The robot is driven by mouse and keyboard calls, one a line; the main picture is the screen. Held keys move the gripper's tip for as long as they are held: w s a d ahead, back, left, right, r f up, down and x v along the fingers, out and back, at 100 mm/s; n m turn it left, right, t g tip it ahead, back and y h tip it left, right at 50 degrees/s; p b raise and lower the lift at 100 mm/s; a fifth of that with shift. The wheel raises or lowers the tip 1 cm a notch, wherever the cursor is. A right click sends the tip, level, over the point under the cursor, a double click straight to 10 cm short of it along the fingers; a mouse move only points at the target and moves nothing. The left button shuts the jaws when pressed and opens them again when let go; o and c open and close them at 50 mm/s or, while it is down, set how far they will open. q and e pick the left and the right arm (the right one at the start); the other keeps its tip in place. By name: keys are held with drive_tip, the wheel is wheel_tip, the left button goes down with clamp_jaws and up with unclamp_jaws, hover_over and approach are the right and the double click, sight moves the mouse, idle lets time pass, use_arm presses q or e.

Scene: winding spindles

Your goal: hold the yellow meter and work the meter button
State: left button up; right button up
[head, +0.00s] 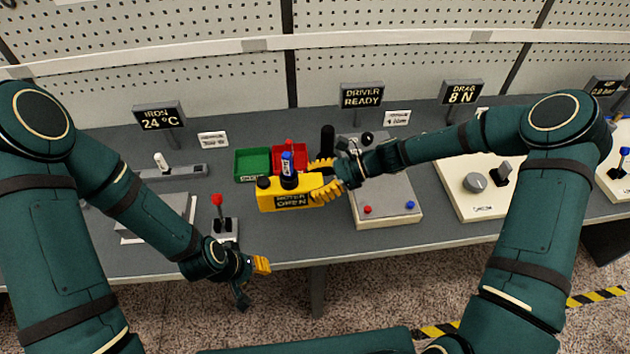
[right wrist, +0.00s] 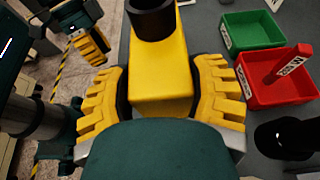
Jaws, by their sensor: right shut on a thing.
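The yellow meter (head: 267,198) is a boxy yellow body with a dark lettered display on its front, held above the bench near its front edge. A black round part (head: 289,183) stands on its top, with a blue piece showing above it. My right gripper (head: 324,184) is shut on the meter's right end. In the right wrist view its ribbed yellow fingers press both sides of the meter (right wrist: 160,75), and the black part (right wrist: 150,20) rises at the far end. My left gripper (head: 254,278) is lower left, in front of the bench edge, apart from the meter. I cannot make out a separate meter button.
Green (head: 252,163) and red (head: 290,148) bins sit behind the meter. A grey-topped box (head: 385,200) with red and blue buttons is to the right. A red-knobbed lever (head: 217,200) stands left. Signs read IRON 24 °C, DRIVER READY and DRAG 8 N.

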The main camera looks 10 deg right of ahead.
drive_tip(key=b, duration=0.5)
hover_over(315, 217)
drive_tip(key=shift+a+f, duration=0.1)
drive_tip(key=shift+f, duration=3.75)
drive_tip(key=shift+f, duration=0.6)
drive_tip(key=o, duration=1.4)
drive_tip(key=v, duration=1.2)
